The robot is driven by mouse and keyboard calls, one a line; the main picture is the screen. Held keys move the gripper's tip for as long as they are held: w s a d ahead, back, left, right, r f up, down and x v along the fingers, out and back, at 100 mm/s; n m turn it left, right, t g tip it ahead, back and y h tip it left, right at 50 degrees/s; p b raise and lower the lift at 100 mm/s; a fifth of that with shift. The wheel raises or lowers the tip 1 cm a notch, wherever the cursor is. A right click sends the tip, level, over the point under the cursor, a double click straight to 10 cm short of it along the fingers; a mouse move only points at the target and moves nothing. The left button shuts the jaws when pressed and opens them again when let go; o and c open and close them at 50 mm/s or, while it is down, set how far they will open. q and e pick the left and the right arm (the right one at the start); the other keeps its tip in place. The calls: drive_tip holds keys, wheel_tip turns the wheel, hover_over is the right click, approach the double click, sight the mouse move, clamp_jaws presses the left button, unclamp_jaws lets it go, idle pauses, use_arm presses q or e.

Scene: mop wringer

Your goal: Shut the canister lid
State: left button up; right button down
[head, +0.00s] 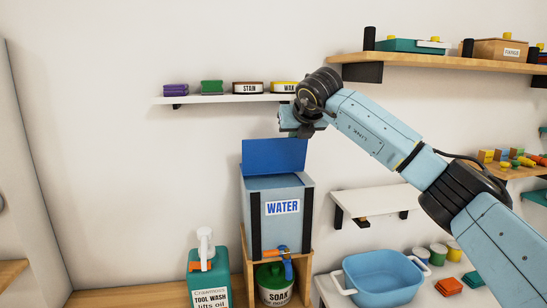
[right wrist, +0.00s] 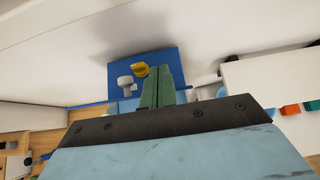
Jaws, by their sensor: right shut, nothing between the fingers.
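The canister (head: 280,215) is a grey-blue box labelled WATER with dark side straps, standing on a wooden stand. Its blue lid (head: 274,156) stands raised at the back, so the canister is open. My right gripper (head: 292,124) is just above the lid's top edge, towards its right end; whether it touches the lid I cannot tell. In the right wrist view, its green fingers (right wrist: 158,88) are together and empty, with the blue lid (right wrist: 170,60) beyond them. My left gripper is not in view.
A wooden shelf (head: 450,61) is at the upper right. A tool wash bottle (head: 208,275), soak jar (head: 274,285) and blue basin (head: 382,280) stand lower down.

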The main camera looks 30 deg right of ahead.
sight(294, 156)
drive_tip(key=shift+s+a+f+b, duration=0.25)
drive_tip(key=shift+s+f+b, duration=0.5)
drive_tip(key=shift+s+b, duration=0.25)
drive_tip(key=shift+s+a+f+b, duration=0.2)
drive_tip(key=shift+s+f+b, duration=0.55)
drive_tip(key=shift+b, duration=0.3)
drive_tip(key=shift+s+r+p, duration=0.1)
drive_tip(key=shift+r+p, duration=0.25)
drive_tip(key=shift+r, duration=0.5)
drive_tip(key=shift+s+a+r+p, duration=0.15)
drive_tip(key=shift+s+r, duration=0.2)
drive_tip(key=shift+r, duration=0.3)
drive_tip(key=shift+s+r+p, duration=0.2)
drive_tip(key=shift+s+r, duration=0.2)
drive_tip(key=shift+r, duration=0.25)
drive_tip(key=shift+s+a+r+p, duration=0.15)
drive_tip(key=shift+s+r, duration=0.2)
drive_tip(key=shift+r, duration=0.3)
